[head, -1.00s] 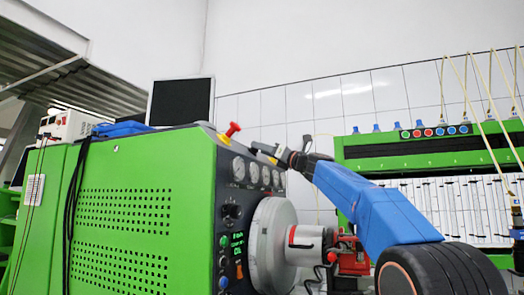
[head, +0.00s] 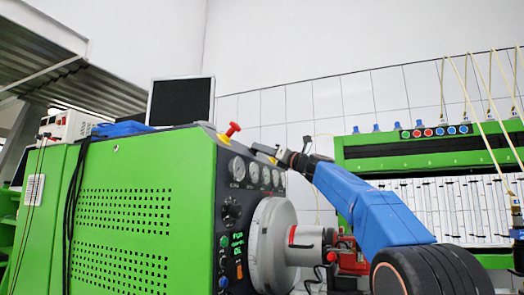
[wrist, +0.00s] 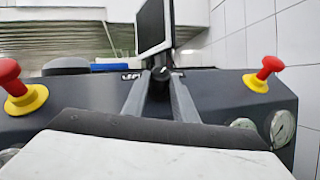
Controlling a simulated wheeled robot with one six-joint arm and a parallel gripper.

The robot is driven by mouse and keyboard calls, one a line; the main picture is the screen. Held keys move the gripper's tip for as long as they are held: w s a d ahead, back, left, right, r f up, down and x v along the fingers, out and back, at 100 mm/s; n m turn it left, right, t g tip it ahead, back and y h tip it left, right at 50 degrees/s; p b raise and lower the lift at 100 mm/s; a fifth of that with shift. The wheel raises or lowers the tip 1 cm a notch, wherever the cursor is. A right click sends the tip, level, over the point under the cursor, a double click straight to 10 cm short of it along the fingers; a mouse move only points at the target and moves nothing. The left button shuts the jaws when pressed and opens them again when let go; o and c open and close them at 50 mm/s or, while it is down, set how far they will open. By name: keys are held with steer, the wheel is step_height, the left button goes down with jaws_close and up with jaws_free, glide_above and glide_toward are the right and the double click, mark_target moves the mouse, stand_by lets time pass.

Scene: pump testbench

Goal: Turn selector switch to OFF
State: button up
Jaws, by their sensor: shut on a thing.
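The selector switch is a small black knob (wrist: 160,75) with a light mark, on the dark top panel of the green testbench (head: 125,210). In the wrist view my gripper (wrist: 160,84) has its two grey fingers closed around the knob from the near side. In the head view my gripper (head: 262,149) reaches over the top edge of the bench from the right. The knob itself cannot be made out there. Part of the lettering beside the knob is covered by the fingers, so its position cannot be read.
Two red mushroom buttons on yellow bases flank the knob, one left (wrist: 10,75) and one right (wrist: 265,72). A black monitor (wrist: 152,25) stands behind it. Gauges (head: 237,168) line the bench front. A second green bench (head: 430,140) stands at the right.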

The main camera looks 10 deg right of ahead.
steer(key=shift+w+d+n+g+y, duration=0.1)
steer(key=shift+w+n+g+y, duration=0.05)
steer(key=shift+n+g+y, duration=0.85)
steer(key=shift+w+d+n+g+y, duration=0.15)
steer(key=shift+n+g+y, duration=0.6)
steer(key=shift+n+g, duration=0.55)
steer(key=shift+w+d+n+g+y, duration=0.15)
steer(key=shift+n+g+y, duration=0.75)
steer(key=shift+n, duration=0.5)
steer(key=shift+n+g+y, duration=0.35)
steer(key=shift+n+g, duration=0.55)
steer(key=shift+n, duration=0.1)
steer(key=o, duration=1)
steer(key=shift+o, duration=0.2)
steer(key=v, duration=1.7)
steer(key=shift+d+f, duration=0.15)
steer(key=shift+d, duration=0.05)
